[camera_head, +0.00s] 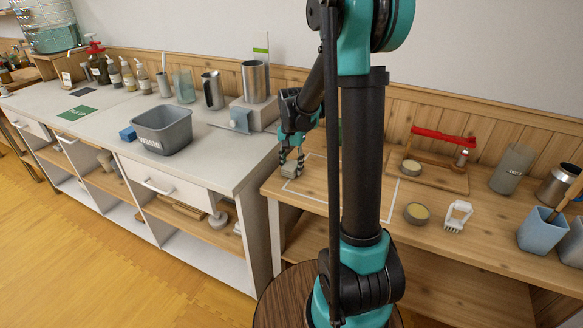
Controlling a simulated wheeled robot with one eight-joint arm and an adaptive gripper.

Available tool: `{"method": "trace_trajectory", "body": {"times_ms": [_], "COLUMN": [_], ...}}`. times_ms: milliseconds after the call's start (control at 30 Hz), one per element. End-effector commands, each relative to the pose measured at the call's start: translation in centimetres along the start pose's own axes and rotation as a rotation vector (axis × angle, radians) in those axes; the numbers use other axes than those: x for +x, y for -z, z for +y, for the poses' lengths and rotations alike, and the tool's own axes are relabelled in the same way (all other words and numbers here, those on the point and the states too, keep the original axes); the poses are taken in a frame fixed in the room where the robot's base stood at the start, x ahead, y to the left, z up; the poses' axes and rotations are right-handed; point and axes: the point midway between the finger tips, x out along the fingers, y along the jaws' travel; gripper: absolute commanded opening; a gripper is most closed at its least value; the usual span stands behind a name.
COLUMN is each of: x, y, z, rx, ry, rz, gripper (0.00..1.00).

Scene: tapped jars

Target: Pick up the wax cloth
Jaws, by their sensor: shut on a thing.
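My gripper (291,157) is at the left end of the wooden bench, pointing down. Its dark fingers are shut on a small grey-beige thing, which I take to be the wax cloth (291,170). The wax cloth is low over or on the bench top, near the upper left of a white outlined square; I cannot tell if it touches the wood. The fingers hide part of it. My arm hides the middle of the square.
The higher white counter (225,150) on the left holds a grey bin (163,130), a steel jug and a steel jar on a stand.

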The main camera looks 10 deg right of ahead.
Motion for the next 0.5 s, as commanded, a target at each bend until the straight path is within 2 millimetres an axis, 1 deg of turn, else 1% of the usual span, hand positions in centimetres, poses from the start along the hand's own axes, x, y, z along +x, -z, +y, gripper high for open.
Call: {"method": "trace_trajectory", "body": {"times_ms": [167, 267, 367, 500], "x": [-1.6, -3.5, -6.0, -10.0], "y": [0.0, 0.0, -0.1, 0.0], "z": [0.0, 0.0, 0.1, 0.0], "rx": [0.0, 0.0, 0.0, 0.0], "ry": [0.0, 0.0, 0.0, 0.0], "rz": [0.0, 0.0, 0.0, 0.0], "gripper": [0.14, 0.14, 0.14, 0.14]}}
